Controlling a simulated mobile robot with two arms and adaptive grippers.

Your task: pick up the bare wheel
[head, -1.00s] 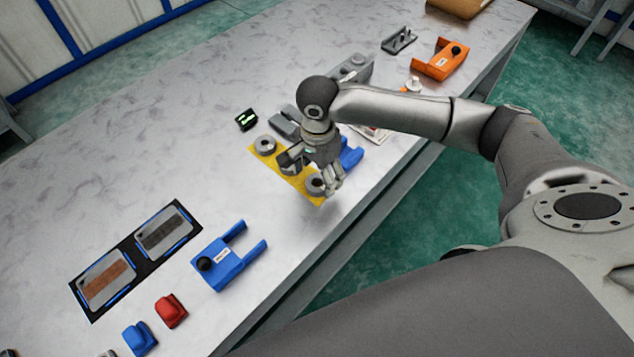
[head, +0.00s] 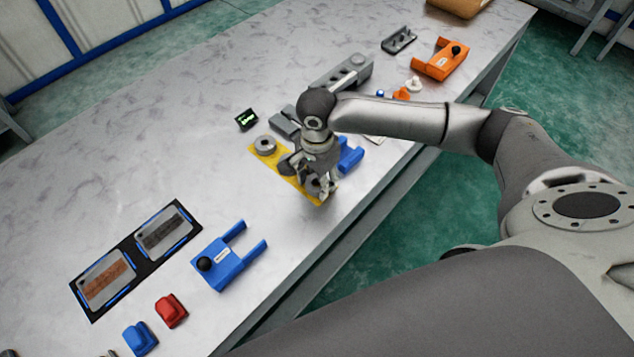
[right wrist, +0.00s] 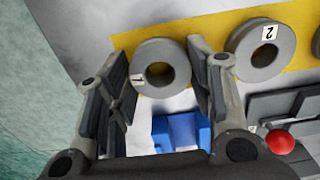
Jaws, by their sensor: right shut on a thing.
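Grey ring-shaped wheels lie on a yellow strip (head: 284,170). The wheel marked 1 (right wrist: 160,64) is at the strip's near end, between the two fingers of my right gripper (right wrist: 157,92). In the head view, my right gripper (head: 315,187) is low over this end and partly hides the wheel. It is shut on that wheel; I cannot tell whether the wheel is clear of the strip. The wheel marked 2 (right wrist: 262,50) sits beside it, outside the fingers. Another wheel (head: 265,145) lies at the strip's far end. My left gripper is not in view.
A blue part (right wrist: 182,130) stands close beside the strip, with a red knob (right wrist: 279,142) nearby. Grey blocks (head: 286,122) and a small dark display (head: 246,120) lie behind. A blue forked part (head: 228,258) is to the front left.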

